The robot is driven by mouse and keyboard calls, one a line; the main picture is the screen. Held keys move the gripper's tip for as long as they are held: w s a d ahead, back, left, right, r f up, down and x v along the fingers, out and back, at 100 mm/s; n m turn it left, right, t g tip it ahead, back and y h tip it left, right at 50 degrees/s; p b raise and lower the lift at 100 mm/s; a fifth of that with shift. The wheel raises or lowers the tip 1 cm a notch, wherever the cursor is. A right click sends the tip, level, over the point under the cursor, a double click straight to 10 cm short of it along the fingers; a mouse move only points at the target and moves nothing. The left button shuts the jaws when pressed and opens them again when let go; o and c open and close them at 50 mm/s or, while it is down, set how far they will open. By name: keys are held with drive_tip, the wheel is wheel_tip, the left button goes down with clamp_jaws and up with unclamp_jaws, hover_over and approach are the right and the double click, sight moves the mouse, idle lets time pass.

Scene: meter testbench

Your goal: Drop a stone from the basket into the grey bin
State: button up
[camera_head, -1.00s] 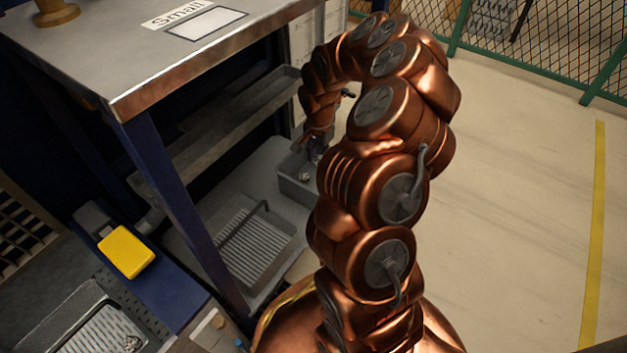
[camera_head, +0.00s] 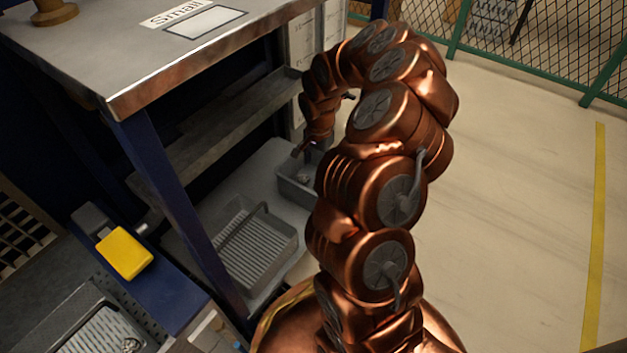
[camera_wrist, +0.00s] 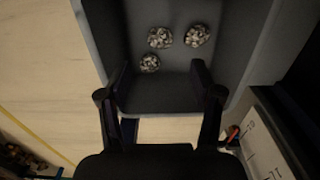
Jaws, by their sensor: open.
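The grey bin (camera_head: 297,190) stands on the low shelf, partly hidden by my arm. A speckled stone (camera_head: 303,178) shows inside it. The wrist view shows a dark grey bin (camera_wrist: 252,50) from above with three stones, one at the left (camera_wrist: 150,63), one in the middle (camera_wrist: 160,38) and one at the right (camera_wrist: 197,36). My gripper (camera_wrist: 161,78) is open above its near end, with no stone between its fingers. A ribbed basket (camera_head: 290,245) with a handle sits left of the bin and looks empty.
A metal table (camera_head: 130,60) with a "Small" label stands above the shelf; its blue leg (camera_head: 180,215) is close to the basket. A yellow block (camera_head: 125,253) and another ribbed tray (camera_head: 85,335) are at lower left. The floor at right is clear.

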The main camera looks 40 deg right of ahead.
drive_tip(key=shift+r, duration=0.1)
wheel_tip(320, 180, up, 7)
drive_tip(key=shift+r, duration=0.2)
idle(0.4)
idle(0.3)
